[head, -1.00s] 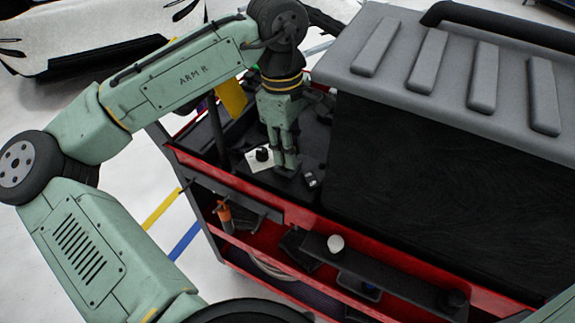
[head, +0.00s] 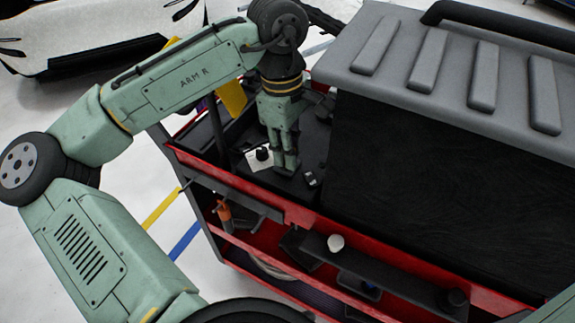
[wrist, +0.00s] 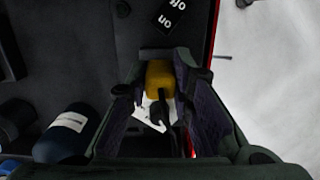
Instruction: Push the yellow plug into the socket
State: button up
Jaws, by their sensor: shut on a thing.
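The yellow plug (wrist: 159,76) is between the two fingers of my gripper (wrist: 157,88) in the wrist view, and the gripper is shut on it. A black cable (wrist: 160,108) runs from the plug. In the head view my gripper (head: 286,168) points down, with its fingertips close to the dark cart top, and hides the plug. No socket opening shows clearly; the plug and fingers cover that spot, so I cannot tell how far in the plug sits.
A black on/off switch (wrist: 173,12) lies just beyond the plug. A white card (head: 259,159) lies beside the fingers. A dark cylinder with a pale label (wrist: 68,122) is at left in the wrist view. The large grey-lidded case (head: 420,165) stands close on the right.

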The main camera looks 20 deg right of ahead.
jog(key=o, duration=1)
jog(key=r, duration=0.8)
jog(key=w+r, duration=0.1)
jog(key=r, duration=0.3)
jog(key=shift+a, duration=0.2)
